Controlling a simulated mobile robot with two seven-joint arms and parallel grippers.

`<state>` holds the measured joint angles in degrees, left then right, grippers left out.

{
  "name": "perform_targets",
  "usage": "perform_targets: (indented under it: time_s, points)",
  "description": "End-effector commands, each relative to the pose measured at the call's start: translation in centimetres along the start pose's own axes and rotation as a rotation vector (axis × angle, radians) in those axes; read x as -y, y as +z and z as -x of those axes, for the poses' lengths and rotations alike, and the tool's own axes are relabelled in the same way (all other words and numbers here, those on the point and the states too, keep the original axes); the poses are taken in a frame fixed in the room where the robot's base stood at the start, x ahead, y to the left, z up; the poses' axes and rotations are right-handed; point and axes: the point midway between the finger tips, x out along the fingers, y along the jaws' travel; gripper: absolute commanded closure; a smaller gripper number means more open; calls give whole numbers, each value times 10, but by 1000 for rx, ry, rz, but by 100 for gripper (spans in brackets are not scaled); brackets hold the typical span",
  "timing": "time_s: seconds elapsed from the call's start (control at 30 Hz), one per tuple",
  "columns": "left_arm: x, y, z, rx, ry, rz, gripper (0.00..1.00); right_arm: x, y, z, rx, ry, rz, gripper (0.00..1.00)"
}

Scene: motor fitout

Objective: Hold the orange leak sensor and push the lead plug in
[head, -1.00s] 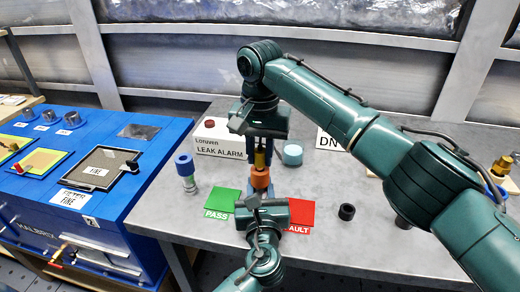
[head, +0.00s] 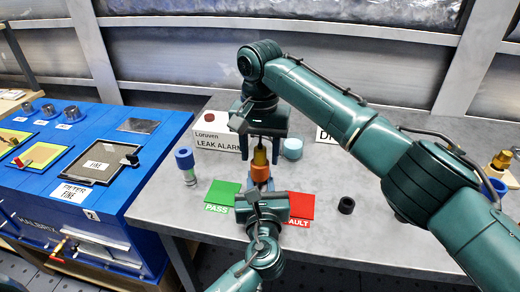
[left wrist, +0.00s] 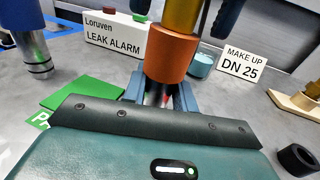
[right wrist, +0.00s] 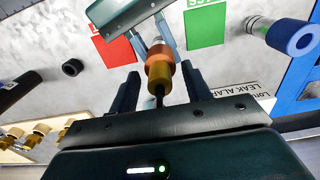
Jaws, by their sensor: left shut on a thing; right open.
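The orange leak sensor (head: 261,174) stands upright in my left gripper (head: 262,188), which is shut on it above the grey table. It also shows in the left wrist view (left wrist: 168,52). The gold lead plug (head: 260,156) sits in line on top of the sensor and touches it; how deep it sits I cannot tell. A black lead (right wrist: 158,96) leaves the plug's far end. My right gripper (right wrist: 161,80) is open, its fingers apart on either side of the plug, with gaps visible.
The white leak alarm box (head: 218,138) stands behind on the left. A green PASS mat (head: 222,194) and red FAULT mat (head: 301,205) flank my left gripper. A blue-capped cylinder (head: 186,163), pale blue cap (head: 292,148) and black ring (head: 346,205) stand nearby.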

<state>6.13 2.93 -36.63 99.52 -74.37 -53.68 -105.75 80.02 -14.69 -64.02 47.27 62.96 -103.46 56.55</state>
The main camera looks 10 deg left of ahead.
Motion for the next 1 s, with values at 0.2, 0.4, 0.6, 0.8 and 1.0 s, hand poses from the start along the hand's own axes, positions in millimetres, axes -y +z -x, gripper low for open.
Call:
perform_targets:
  time_s: [0.2, 0.4, 0.6, 0.8, 1.0]
  points:
    - [0, 0, 0, 0, 0, 0, 100, 0, 0, 0, 0, 0, 0, 35]
    - [0, 0, 0, 0, 0, 0, 100, 0, 0, 0, 0, 0, 0, 30]
    - [0, 0, 0, 0, 0, 0, 100, 0, 0, 6, -1, -1, 0, 30]
    - [0, 0, 0, 0, 0, 0, 100, 1, 0, 22, -1, -2, 1, 30]
    - [0, 0, 0, 0, 0, 0, 100, 0, 0, 38, -2, -1, 0, 30]
